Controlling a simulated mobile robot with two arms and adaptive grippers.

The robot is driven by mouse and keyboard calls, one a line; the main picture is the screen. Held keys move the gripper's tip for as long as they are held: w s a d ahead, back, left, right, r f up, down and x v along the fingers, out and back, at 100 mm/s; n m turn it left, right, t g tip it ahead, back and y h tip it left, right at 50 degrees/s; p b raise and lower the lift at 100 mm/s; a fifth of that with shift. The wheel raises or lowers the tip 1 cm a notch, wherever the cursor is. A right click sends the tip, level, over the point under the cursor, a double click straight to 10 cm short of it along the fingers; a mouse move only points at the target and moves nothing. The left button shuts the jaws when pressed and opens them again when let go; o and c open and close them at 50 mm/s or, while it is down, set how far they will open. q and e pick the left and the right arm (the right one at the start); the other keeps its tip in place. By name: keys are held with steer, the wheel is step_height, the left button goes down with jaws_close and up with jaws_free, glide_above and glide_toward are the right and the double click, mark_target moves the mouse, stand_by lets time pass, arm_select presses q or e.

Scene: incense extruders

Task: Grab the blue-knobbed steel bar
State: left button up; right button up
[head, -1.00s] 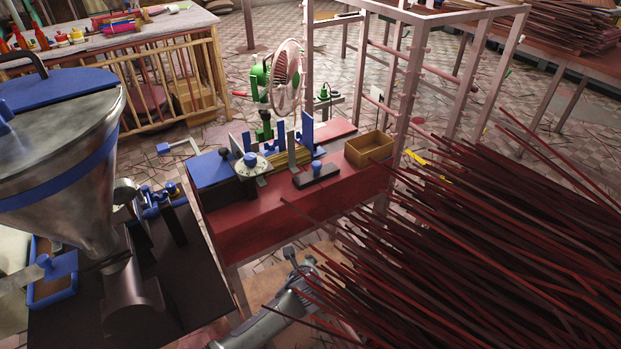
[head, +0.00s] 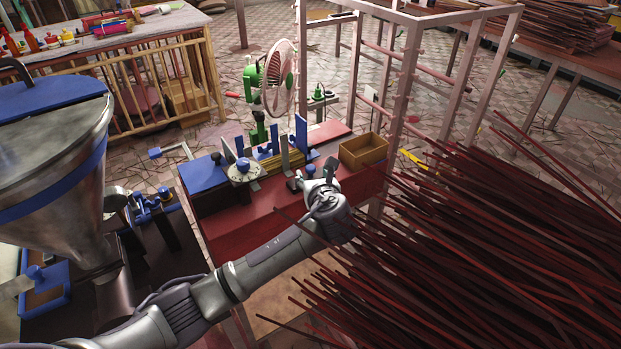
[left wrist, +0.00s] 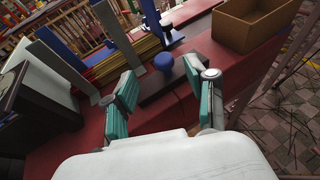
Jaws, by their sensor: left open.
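The dark steel bar with a blue knob lies on the red bench (head: 240,228). In the left wrist view the bar (left wrist: 152,88) lies just beyond my fingers, and its round blue knob (left wrist: 163,62) stands up ahead of the gap between them. My left gripper (head: 314,178) is over the front of the bench, hiding most of the bar in the head view. In the left wrist view its teal-padded fingers (left wrist: 162,92) are apart, with nothing between the pads. My right gripper is not in view.
An open wooden box (head: 364,150) stands on the bench to the right of my left gripper. Upright blue plates (head: 301,133) and a round metal piece (head: 243,172) stand behind and left. A large heap of dark red sticks (head: 480,235) lies close right. A metal hopper (head: 60,190) fills the left.

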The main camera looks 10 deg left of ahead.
mark_target(311, 168)
arm_select(q)
steer(key=x, duration=0.5)
steer(key=shift+w+d+f, duration=0.15)
steer(key=shift+w+f, duration=0.15)
steer(key=shift+f, duration=0.05)
jaws_close()
steer(key=shift+r, duration=0.25)
